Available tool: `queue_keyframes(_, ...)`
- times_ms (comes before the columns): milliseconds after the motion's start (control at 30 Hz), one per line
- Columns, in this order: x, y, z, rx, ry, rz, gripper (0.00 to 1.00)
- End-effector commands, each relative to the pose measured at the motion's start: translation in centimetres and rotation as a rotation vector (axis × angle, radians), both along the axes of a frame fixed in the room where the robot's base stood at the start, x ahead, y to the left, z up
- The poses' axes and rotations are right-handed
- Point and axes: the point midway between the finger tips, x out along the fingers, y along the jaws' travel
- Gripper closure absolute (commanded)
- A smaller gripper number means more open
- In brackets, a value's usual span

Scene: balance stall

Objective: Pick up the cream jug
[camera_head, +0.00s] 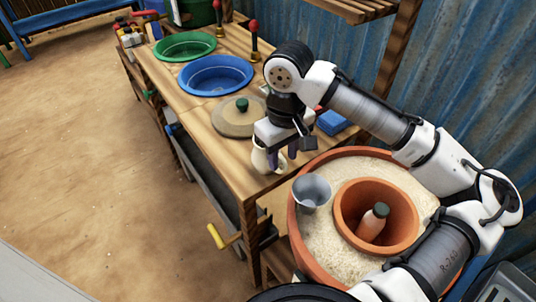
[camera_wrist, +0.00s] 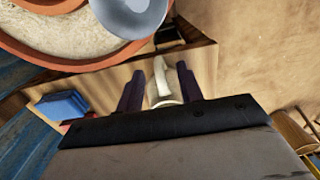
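The cream jug (camera_head: 260,161) stands upright near the front end of the wooden table in the head view. My gripper (camera_head: 283,155) points down right at the jug and hides part of it. The fingers are apart, with a gap beside the jug on the left. Whether the right finger touches it, I cannot tell.
A terracotta tub (camera_head: 298,236) of pale grain stands beside the table end, holding a metal cup (camera_head: 311,190) and a clay pot (camera_head: 347,222) with a bottle. A round lid (camera_head: 232,122), blue basin (camera_head: 216,75), green basin (camera_head: 186,46) and blue block (camera_head: 332,122) are on the table.

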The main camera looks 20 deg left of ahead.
Motion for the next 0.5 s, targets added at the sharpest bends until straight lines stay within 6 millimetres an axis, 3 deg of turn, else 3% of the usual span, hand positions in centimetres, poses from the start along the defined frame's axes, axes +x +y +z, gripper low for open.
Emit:
queue_keyframes(133, 0.0, 0.0, -1.7, 0.000, 0.001, 0.000, 0.63)
queue_keyframes(400, 0.0, 0.0, -2.0, 0.001, 0.000, 0.001, 0.63)
queue_keyframes(500, 0.0, 0.0, -2.0, 0.001, 0.001, 0.000, 0.75)
